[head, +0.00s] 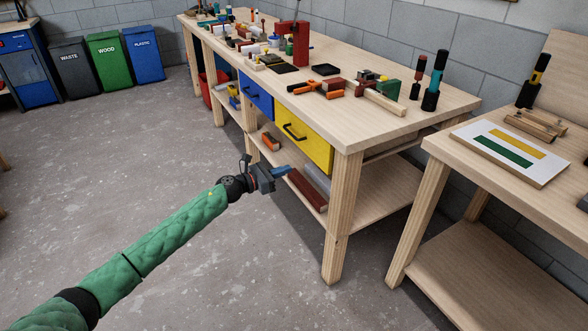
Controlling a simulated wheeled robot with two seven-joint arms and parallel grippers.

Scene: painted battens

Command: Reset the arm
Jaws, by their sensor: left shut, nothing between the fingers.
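My left arm, in a green quilted sleeve, reaches in from the lower left of the head view. Its gripper (286,171) has blue fingertips that are together, with nothing between them. It hangs over the floor in front of the long wooden workbench (410,112), below the yellow drawer (303,140) in the picture. I cannot tell whether it touches anything, but it appears clear of the bench. My right gripper is out of the view.
A second wooden table (470,185) at the right carries a card with yellow and green stripes (512,150) and battens (530,125). Waste, wood and plastic bins (110,62) stand at the back left. The concrete floor (120,150) at the left is clear.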

